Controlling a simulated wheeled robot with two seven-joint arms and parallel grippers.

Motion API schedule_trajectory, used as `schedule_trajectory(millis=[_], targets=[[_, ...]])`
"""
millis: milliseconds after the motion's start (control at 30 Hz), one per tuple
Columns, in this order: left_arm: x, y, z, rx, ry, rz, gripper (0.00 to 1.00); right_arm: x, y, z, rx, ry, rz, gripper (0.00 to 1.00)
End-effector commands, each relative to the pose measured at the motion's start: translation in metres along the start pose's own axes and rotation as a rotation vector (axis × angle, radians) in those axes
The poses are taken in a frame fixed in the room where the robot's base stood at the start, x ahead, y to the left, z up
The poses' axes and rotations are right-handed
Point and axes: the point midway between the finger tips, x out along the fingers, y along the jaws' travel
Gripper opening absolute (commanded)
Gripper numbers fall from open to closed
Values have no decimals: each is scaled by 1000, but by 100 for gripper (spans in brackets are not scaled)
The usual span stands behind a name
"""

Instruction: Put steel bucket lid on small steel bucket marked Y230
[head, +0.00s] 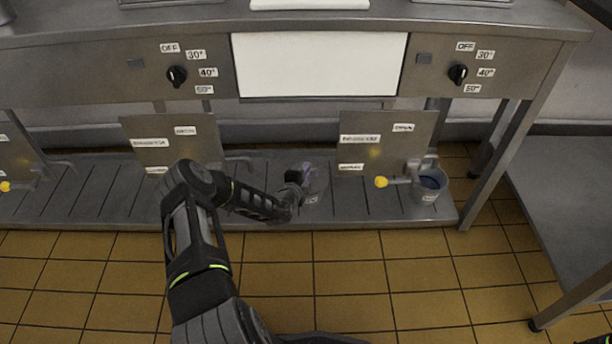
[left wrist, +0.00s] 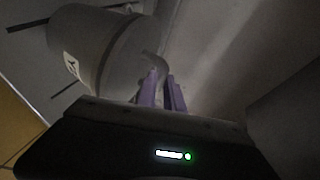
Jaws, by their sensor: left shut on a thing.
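A small steel bucket (head: 314,197) with a white label stands on the slatted lower shelf, partly hidden by my left gripper; its label is too small to read. In the left wrist view a bucket (left wrist: 85,45) fills the upper left, its label seen edge-on. The steel lid (left wrist: 132,50) lies against the bucket's rim; I cannot tell if it sits flat all round. My left gripper (head: 305,172) is at the bucket's top. In the left wrist view its purple fingers (left wrist: 162,88) are shut on the lid's curved handle. My right gripper is not in view.
The tiled floor in front is clear.

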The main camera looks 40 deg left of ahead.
Motion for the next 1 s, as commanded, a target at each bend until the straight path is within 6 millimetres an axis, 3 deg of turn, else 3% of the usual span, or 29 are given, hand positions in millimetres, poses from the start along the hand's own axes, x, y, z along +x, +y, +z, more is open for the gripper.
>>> schedule_trajectory(millis=[367, 400, 633, 1000], targets=[[2, 2, 1, 1, -1, -3, 0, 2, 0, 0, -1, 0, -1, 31], [1, 2, 1, 1, -1, -2, 14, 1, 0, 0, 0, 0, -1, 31], [1, 2, 1, 1, -1, -2, 33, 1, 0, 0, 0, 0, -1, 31], [-2, -1, 0, 0, 0, -1, 34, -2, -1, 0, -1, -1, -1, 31]])
